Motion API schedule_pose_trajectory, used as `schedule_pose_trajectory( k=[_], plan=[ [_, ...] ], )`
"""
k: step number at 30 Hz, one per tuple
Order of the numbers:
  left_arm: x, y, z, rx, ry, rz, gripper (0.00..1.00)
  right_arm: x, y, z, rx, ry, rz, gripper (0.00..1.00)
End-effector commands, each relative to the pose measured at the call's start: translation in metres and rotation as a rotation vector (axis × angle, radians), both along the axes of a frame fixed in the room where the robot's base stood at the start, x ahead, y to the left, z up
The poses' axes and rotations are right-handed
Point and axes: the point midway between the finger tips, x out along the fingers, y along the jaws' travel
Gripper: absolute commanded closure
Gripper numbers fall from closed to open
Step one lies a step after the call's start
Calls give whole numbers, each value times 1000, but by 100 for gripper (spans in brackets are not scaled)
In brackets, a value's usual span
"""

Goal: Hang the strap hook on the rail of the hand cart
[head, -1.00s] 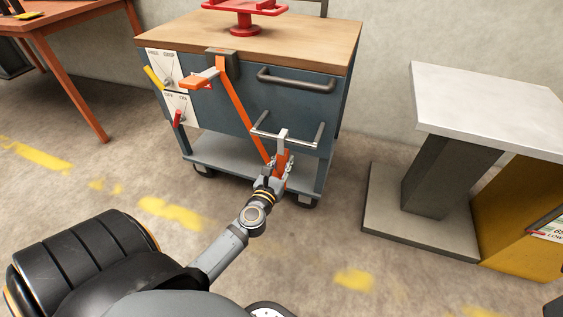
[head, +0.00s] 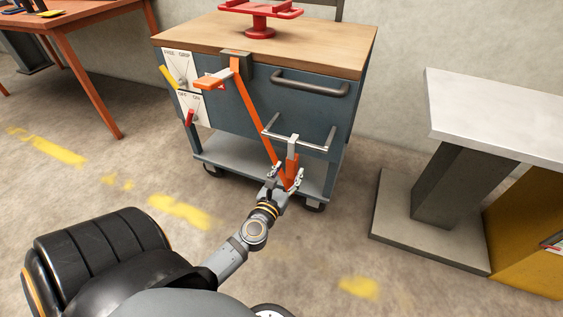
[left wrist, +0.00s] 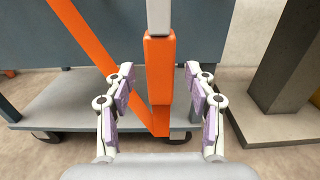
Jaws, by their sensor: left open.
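The strap hook has a grey metal hook (head: 294,144) and an orange grip (head: 291,166). Its hook top is at the grey rail (head: 306,144) on the front of the blue hand cart (head: 225,98) and appears to sit over it. The orange strap (head: 256,120) runs down from a dark block at the cart's top edge to the grip. My left gripper (head: 287,184) is open at the lower end of the grip. In the left wrist view the orange grip (left wrist: 160,82) stands upright between the spread fingers, with gaps on both sides. The hook's tip is out of that view.
A red stand (head: 261,22) is on the cart's wooden top. A dark handle (head: 310,84) is above the rail. A white-topped pedestal (head: 495,115) stands to the right and an orange table (head: 75,22) to the left. Open floor lies in front.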

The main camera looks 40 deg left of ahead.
Motion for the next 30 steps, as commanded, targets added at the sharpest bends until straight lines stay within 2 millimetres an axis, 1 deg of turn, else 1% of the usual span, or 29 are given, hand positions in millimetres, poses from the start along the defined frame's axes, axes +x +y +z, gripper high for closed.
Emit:
schedule_pose_trajectory(
  k=[1,6,9,12,16,26,28,29,30],
  plan=[
    [-14,-3,-2,0,6,0,45,0,0,0,1,0,0,100],
    [-54,-13,-1,0,4,0,45,0,0,0,1,0,-1,100],
    [-69,-16,-1,0,3,0,45,0,0,0,2,0,-1,100],
    [-78,-19,0,-1,1,1,45,0,0,0,2,0,-1,100],
    [-82,-20,0,-1,0,0,45,0,0,0,2,-1,-1,100],
    [-82,-20,2,16,0,-3,45,1,0,0,3,6,-2,100],
    [-78,-24,14,112,2,-17,45,10,-1,1,6,48,-4,100],
    [-76,-27,22,190,4,-26,45,17,-2,0,7,82,-5,100],
    [-71,-32,37,333,8,-41,45,29,-3,-2,11,142,-8,100]
  ],
)
